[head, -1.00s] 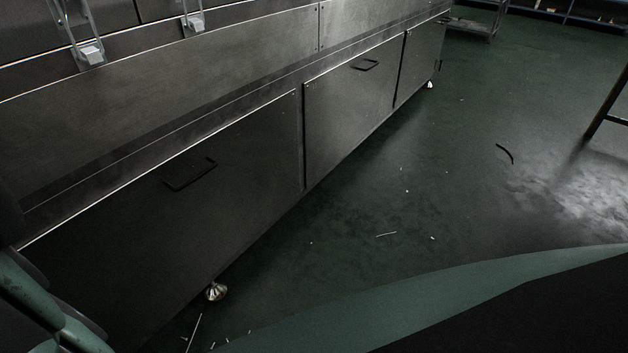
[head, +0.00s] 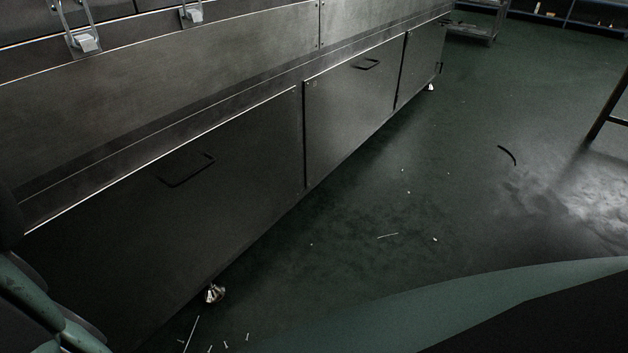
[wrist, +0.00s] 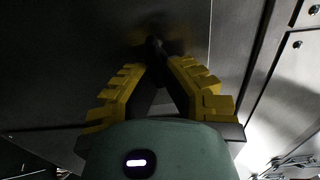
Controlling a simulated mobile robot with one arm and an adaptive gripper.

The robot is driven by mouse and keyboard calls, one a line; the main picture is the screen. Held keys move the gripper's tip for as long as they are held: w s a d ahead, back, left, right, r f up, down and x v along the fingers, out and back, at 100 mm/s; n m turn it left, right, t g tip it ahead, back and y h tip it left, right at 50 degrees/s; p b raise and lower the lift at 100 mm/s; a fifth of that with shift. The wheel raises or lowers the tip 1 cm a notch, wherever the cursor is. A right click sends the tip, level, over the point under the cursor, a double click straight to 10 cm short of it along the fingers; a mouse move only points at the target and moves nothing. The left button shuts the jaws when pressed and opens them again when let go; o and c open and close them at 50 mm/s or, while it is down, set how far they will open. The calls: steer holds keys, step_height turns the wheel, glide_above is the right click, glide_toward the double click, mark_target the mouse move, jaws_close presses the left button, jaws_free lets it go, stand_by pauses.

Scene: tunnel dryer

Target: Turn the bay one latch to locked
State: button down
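Two latches with wire loops and pale metal catches show on the steel housing at the upper left of the head view: a nearer one (head: 85,42) and a farther one (head: 193,14). No label shows which belongs to bay one, and their lock state is unclear. In the wrist view my gripper (wrist: 157,64) has yellow stepped fingers slanting inward to a dark steel panel. The finger gap is unclear. The gripper is out of the head view.
Steel lower doors with dark handles, a near one (head: 188,170) and a farther one (head: 366,64), run along the left. The green floor (head: 470,140) is mostly open, with small debris and a dark curved strip (head: 507,155). A metal cart (head: 473,30) stands at the back.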

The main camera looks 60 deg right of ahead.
steer(key=shift+a+f, duration=0.1)
steer(key=shift+f, duration=0.05)
steer(key=c, duration=1.1)
jaws_free()
steer(key=shift+s, duration=0.1)
steer(key=s, duration=1.2)
steer(key=shift+a, duration=0.15)
steer(key=shift+w, duration=0.1)
